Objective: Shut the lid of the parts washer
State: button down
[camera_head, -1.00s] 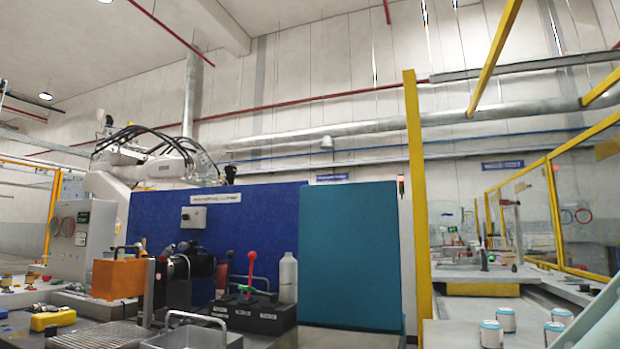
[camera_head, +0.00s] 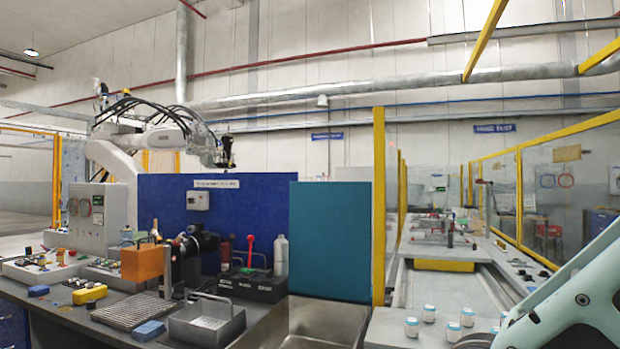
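The parts washer's lid seems to be the flat teal panel (camera_head: 330,240), standing upright in the middle of the view, so it is open. Below it is an open grey metal basin (camera_head: 345,318), cut off by the bottom edge. The hinge between lid and basin is too small to make out. Part of my arm shows at the lower right, apart from the lid. My gripper is out of view.
Left of the basin, a grey bench holds a wire-handled tray (camera_head: 207,322), an orange block (camera_head: 142,262), a black tool block (camera_head: 250,284) and a white bottle (camera_head: 281,256). Several small white jars (camera_head: 412,327) stand right of the basin. A yellow post (camera_head: 379,205) rises behind the lid's right edge.

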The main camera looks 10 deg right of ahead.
aim_at(331, 223)
jog(key=j+z, duration=0.1)
jog(key=z, duration=0.25)
jog(key=i+j+z, duration=0.1)
jog(key=z, duration=0.25)
jog(key=j+z, duration=0.15)
jog(key=z, duration=0.25)
jog(key=j, duration=0.95)
jog(key=i+j, duration=0.15)
jog(key=j, duration=1.7)
jog(key=i, duration=0.05)
